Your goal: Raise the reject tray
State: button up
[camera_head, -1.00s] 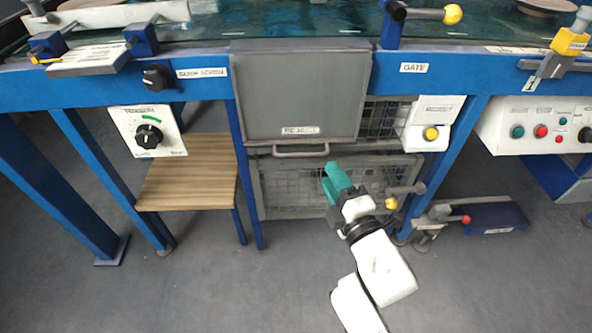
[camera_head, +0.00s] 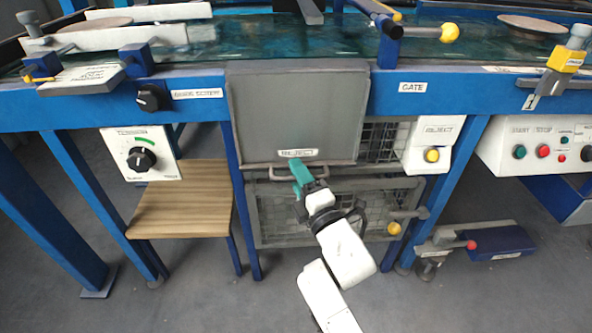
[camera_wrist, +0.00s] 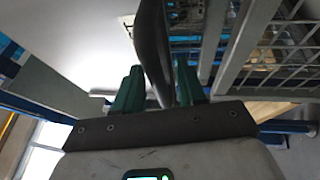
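The reject tray (camera_head: 297,115) is a flat grey panel with a raised rim and a REJECT label, hanging below the blue front rail. Its grey bar handle (camera_head: 325,172) runs along just under its lower edge. My gripper (camera_head: 298,170), with green fingers, is at the left part of this handle and hides some of it. In the wrist view, the dark handle bar (camera_wrist: 152,45) passes between the two fingers of my gripper (camera_wrist: 158,85). Narrow gaps seem to show beside the bar, so the fingers look open around it.
A wire basket (camera_head: 275,220) stands below and behind the tray. A yellow-knobbed lever (camera_head: 395,228) sticks out right of my arm. The floor in front is clear.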

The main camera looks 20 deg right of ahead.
jog(key=shift+w+r, duration=0.1)
jog(key=shift+w, duration=0.6)
jog(key=shift+c, duration=0.4)
grip_shut()
jog(key=shift+r, duration=0.1)
